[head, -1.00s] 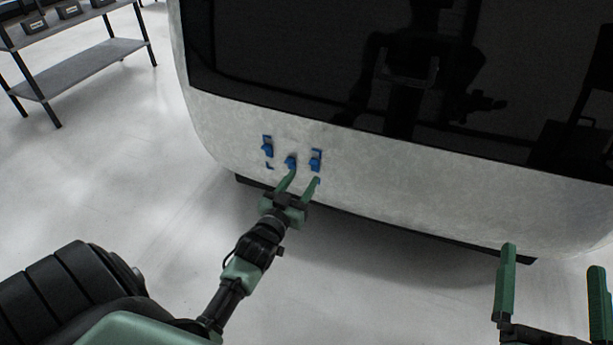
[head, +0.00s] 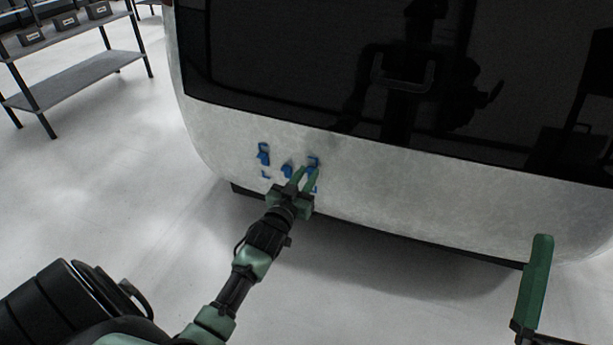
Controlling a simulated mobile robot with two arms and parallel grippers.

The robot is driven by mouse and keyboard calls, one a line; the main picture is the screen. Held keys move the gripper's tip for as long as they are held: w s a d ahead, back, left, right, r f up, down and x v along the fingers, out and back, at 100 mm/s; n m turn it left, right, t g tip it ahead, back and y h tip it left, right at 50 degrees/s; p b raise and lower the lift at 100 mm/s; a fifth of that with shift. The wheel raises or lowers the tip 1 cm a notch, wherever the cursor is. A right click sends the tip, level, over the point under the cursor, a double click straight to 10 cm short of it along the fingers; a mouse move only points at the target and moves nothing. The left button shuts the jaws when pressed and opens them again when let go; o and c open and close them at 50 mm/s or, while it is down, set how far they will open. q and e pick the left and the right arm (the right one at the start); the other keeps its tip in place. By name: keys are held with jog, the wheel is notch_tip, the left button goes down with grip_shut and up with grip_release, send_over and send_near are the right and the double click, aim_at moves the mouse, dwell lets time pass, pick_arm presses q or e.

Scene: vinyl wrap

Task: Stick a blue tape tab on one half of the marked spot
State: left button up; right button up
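Several blue pieces sit on the lower part of the pale curved panel (head: 400,170). My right gripper's one visible finger (head: 535,280) is at the lower right, away from the panel. Its other finger is outside the picture, so the fingers are wide apart.
A dark glossy window (head: 330,70) fills the panel above the blue pieces and reflects my body. A grey shelf (head: 85,77) with dark boxes stands at the upper left. The pale floor (head: 110,190) is clear at the left.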

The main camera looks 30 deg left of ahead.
pick_arm(q)
grip_shut()
jog(key=shift+c, duration=0.8)
grip_release()
grip_shut()
jog(key=shift+s, duration=0.15)
pick_arm(e)
jog(key=shift+w+f, duration=0.25)
jog(key=shift+w, duration=0.05)
jog(key=shift+w+a+f+g, duration=0.1)
jog(key=shift+w+f+g, duration=0.05)
jog(key=shift+f+g, duration=0.25)
pick_arm(q)
jog(key=shift+s, duration=0.1)
pick_arm(e)
jog(key=shift+w+f, duration=0.15)
pick_arm(q)
jog(key=shift+s+p, duration=0.2)
jog(key=shift+p, duration=0.2)
pick_arm(e)
jog(key=shift+w+f+g+h, duration=0.3)
jog(key=shift+w+f+g, duration=0.2)
jog(key=shift+g, duration=0.1)
